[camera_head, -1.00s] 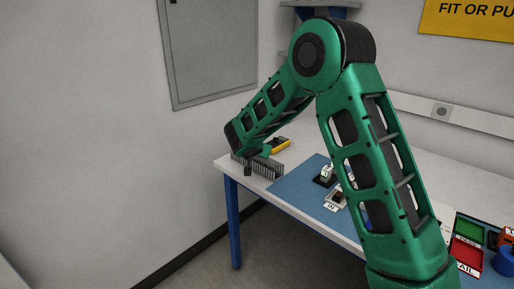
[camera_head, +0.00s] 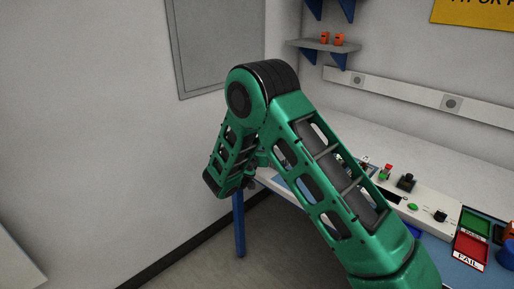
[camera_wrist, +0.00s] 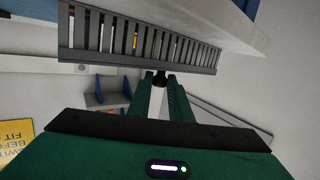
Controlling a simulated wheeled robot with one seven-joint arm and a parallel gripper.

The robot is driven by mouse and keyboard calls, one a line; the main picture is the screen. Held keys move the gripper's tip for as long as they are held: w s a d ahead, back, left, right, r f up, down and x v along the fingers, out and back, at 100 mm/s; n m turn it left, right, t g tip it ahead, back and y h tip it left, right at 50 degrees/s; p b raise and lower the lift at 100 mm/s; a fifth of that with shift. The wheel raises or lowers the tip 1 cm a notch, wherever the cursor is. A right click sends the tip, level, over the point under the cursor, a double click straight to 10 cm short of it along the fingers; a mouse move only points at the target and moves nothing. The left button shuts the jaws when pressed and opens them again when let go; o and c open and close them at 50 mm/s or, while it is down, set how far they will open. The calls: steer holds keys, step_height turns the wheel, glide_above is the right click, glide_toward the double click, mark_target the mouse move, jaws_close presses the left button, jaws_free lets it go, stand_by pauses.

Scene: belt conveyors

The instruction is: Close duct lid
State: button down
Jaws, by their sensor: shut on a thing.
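In the wrist view, which is turned upside down, a grey slotted duct (camera_wrist: 140,38) runs across the top beside the table edge. A plain grey strip runs along its side nearest my gripper; I cannot tell whether this is the lid. My gripper (camera_wrist: 160,84) has its green fingers shut on a small black knob (camera_wrist: 160,77) against that strip. Through the slots I see a little yellow and dark stuff inside. In the head view my arm hides the duct and most of my gripper.
The table (camera_head: 460,160) stretches to the right, with a control panel (camera_head: 425,205), a green tray (camera_head: 474,222) and a red tray (camera_head: 471,246). A wall cabinet (camera_head: 220,45) and a shelf (camera_head: 325,45) are behind. Floor left of the blue table leg (camera_head: 239,225) is clear.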

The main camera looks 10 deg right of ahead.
steer(key=shift+f, duration=0.2)
steer(key=c, duration=1.6)
jaws_free()
steer(key=shift+a, duration=0.1)
steer(key=v, duration=1)
steer(key=shift+s+r, duration=0.15)
steer(key=shift+s, duration=0.15)
